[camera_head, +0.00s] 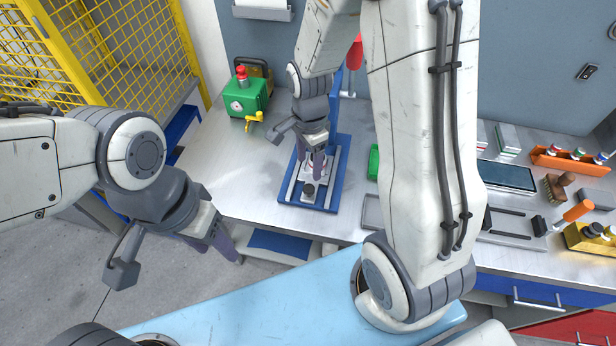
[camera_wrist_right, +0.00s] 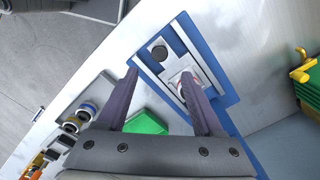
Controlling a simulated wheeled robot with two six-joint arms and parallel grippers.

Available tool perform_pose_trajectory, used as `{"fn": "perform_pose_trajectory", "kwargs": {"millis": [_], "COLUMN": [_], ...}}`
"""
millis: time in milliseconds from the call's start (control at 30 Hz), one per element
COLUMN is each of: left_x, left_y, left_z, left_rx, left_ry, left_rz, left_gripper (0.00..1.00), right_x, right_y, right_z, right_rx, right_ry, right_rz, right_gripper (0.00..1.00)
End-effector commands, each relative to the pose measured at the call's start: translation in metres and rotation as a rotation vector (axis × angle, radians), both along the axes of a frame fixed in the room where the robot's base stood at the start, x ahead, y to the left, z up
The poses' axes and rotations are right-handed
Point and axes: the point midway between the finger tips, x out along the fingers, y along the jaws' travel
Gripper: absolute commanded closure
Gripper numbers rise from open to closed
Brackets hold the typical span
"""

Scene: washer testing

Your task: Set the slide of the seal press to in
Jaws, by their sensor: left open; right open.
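The seal press has a blue base (camera_head: 326,196) and stands on the steel bench near its front edge; the base also shows in the right wrist view (camera_wrist_right: 216,68). A whitish ring-shaped part (camera_wrist_right: 178,82) sits on the slide behind the knob. My right gripper (camera_head: 313,166) is open above the slide; in its wrist view the fingers (camera_wrist_right: 160,82) straddle part of it. Contact cannot be told. My left gripper (camera_head: 226,240) is open and empty, left of the bench.
A green box with a red knob and yellow handle (camera_head: 246,94) stands behind left. A green block (camera_head: 374,162) lies right of the press. A dark tablet (camera_head: 505,176), an orange rack (camera_head: 570,160) and tools fill the right. My right arm hides the bench middle.

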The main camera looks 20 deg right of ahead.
Motion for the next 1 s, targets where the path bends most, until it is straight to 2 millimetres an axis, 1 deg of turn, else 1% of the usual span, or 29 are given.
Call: {"fn": "perform_pose_trajectory", "kwargs": {"millis": [33,300,400,500,700,933,967,1000], "left_x": [0.000,0.000,0.000,0.000,0.000,0.000,0.000,0.000], "left_y": [0.000,0.000,0.000,0.000,0.000,0.000,0.000,0.000], "left_z": [0.000,0.005,0.007,0.008,0.008,0.008,0.008,0.008], "left_rx": [0.000,0.000,0.000,0.000,0.000,0.000,0.000,0.000], "left_ry": [0.000,0.000,0.000,0.000,0.000,0.000,0.000,0.000], "left_rz": [0.000,0.000,0.000,0.000,0.000,0.000,0.000,0.000], "left_gripper": [0.50,0.50,0.50,0.50,0.50,0.50,0.50,0.50], "right_x": [-0.002,-0.002,-0.002,-0.001,-0.001,-0.001,-0.001,-0.001], "right_y": [0.000,0.001,0.001,0.001,0.001,0.001,0.001,0.001], "right_z": [-0.009,-0.059,-0.073,-0.084,-0.093,-0.093,-0.093,-0.093], "right_rx": [0.000,0.000,0.000,0.000,0.001,0.001,0.001,0.001], "right_ry": [0.008,0.008,0.006,0.004,0.002,0.001,0.001,0.001], "right_rz": [0.001,0.004,0.005,0.005,0.006,0.006,0.006,0.006], "right_gripper": [0.31,0.31,0.31,0.31,0.31,0.31,0.39,0.54]}}
